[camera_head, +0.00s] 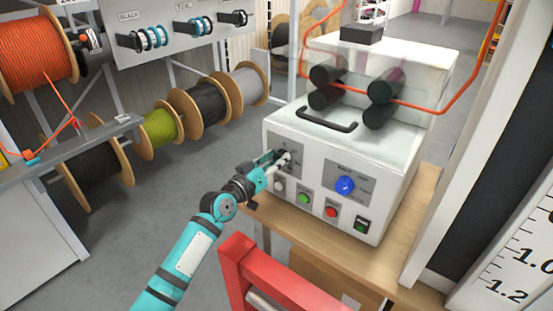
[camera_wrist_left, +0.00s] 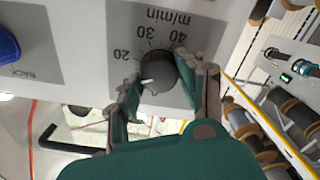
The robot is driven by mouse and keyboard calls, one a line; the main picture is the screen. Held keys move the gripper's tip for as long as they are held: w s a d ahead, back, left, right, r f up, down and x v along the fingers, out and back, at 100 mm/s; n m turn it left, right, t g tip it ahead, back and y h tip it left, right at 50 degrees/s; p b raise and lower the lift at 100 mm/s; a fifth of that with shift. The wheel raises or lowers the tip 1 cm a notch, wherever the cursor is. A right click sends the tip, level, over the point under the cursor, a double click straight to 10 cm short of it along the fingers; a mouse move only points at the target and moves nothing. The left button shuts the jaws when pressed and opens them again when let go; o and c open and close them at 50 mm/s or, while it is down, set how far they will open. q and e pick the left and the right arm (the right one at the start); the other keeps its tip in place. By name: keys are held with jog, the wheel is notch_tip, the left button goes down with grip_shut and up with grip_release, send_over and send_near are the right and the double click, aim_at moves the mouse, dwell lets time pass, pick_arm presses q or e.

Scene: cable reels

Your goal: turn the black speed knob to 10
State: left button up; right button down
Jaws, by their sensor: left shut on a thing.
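The black speed knob (camera_wrist_left: 158,72) shows in the left wrist view on a grey dial plate, seen upside down, with 20, 30, 40 and m/min readable. Its white pointer mark points to the lower left, past the 20 and away from the 30. The rest of the scale there is hidden by a finger. My left gripper (camera_wrist_left: 160,80) has its fingers on two opposite sides of the knob and is shut on it. In the head view my left gripper (camera_head: 279,161) is at the dial panel and mostly hides the knob. My right gripper is not in view.
The white machine (camera_head: 395,150) also has a blue knob (camera_head: 345,185), a green button (camera_head: 303,198), a red button (camera_head: 331,211) and a black handle (camera_head: 327,122). It stands on a wooden bench (camera_head: 408,240). A red frame (camera_head: 238,265) is in front. Cable reels (camera_head: 207,103) are behind left.

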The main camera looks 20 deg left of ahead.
pick_arm(q)
jog(key=shift+n, duration=1.2)
jog(key=o, duration=1.2)
jog(key=shift+c, duration=0.2)
jog(key=v, duration=1.2)
